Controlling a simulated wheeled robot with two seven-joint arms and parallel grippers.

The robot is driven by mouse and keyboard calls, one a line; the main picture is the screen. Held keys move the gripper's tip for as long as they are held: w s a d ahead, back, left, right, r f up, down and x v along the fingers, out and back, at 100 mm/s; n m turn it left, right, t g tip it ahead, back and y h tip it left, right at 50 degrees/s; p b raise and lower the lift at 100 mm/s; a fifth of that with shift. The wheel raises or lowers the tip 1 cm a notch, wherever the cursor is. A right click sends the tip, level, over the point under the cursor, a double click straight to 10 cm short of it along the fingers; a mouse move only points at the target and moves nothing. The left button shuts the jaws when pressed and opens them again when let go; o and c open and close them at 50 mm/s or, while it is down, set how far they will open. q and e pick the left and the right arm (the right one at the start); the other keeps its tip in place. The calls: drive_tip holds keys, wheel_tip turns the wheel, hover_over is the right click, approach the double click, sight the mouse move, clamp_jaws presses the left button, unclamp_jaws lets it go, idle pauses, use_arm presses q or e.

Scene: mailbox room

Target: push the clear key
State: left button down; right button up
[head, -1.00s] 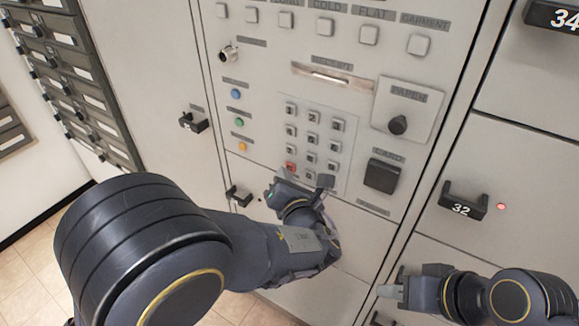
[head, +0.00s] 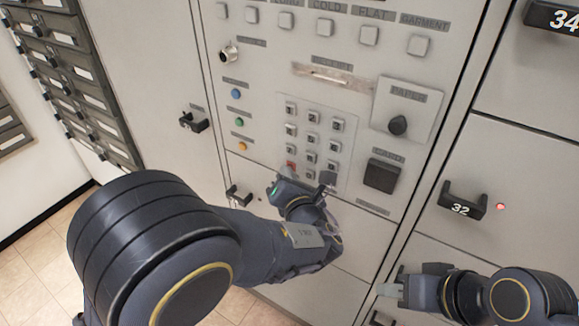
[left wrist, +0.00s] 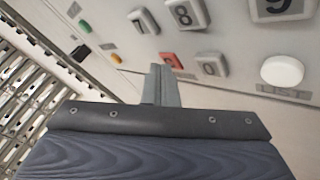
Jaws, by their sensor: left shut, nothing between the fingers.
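The red key (head: 291,166), which I take for the clear key, is at the lower left of the panel's keypad (head: 345,125). Its lettering is not readable. In the left wrist view the red key (left wrist: 172,60) is just beyond the fingertips, left of the 0 key (left wrist: 211,66). My left gripper (head: 328,178) is in front of the keypad's bottom edge. Its fingers (left wrist: 162,70) are closed together and empty. The tips overlap the red key's lower left edge in view; I cannot tell whether they touch it. My right gripper (head: 390,288) is low at the right, its jaw gap unclear.
A blue, a green and an orange button (head: 242,146) are left of the keypad. A dark card reader (head: 382,176) and a paper knob (head: 398,125) are to its right. A black handle (head: 239,195) sticks out left of my left gripper. Locker 32's handle (head: 462,202) is further right.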

use_arm(q)
drive_tip(key=shift+s+a, duration=0.5)
drive_tip(key=shift+s, duration=0.15)
drive_tip(key=shift+s, duration=0.1)
drive_tip(key=s+a, duration=0.1)
drive_tip(key=s, duration=0.1)
drive_tip(key=s+a, duration=0.2)
idle(0.5)
